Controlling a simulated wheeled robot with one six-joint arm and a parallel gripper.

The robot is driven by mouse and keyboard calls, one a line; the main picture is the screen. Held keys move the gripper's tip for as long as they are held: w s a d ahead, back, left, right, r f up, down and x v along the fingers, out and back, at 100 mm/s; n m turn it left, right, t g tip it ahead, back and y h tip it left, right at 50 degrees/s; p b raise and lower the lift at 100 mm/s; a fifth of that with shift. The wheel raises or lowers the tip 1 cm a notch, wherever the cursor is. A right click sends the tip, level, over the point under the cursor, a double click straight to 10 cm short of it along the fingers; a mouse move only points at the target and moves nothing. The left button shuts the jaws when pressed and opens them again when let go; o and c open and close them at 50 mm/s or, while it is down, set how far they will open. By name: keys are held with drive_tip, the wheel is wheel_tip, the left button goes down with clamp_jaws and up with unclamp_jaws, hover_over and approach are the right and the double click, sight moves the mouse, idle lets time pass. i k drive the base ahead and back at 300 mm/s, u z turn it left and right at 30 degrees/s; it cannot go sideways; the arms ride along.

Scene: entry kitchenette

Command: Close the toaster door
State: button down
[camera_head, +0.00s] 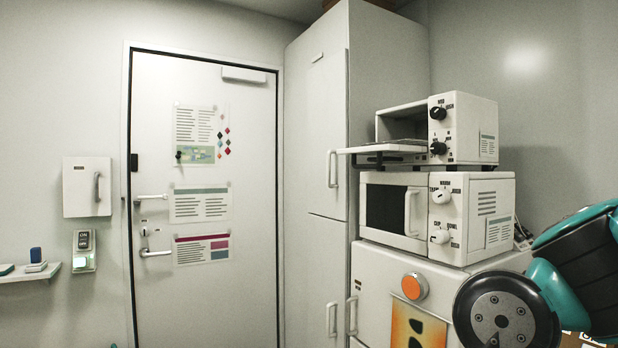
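The toaster (468,118) is a white toaster oven with two black knobs on its front right. It stands on top of a white microwave (482,215). The toaster door (384,149) is open, folded down flat and sticking out to the front left, so the dark inside shows. Black and teal links of my arm show at the lower right, well below and to the right of the toaster. My gripper is not in this view.
The microwave is shut and stands on a white cabinet with an orange button (414,286). A tall cupboard (317,140) stands close behind and left of the toaster door. A shut room door (204,200) is further left.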

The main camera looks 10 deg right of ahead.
sight(380, 149)
drive_tip(key=u, duration=0.6)
drive_tip(key=i, duration=1.7)
drive_tip(key=z, duration=0.45)
drive_tip(key=i, duration=0.4)
drive_tip(key=z, duration=0.35)
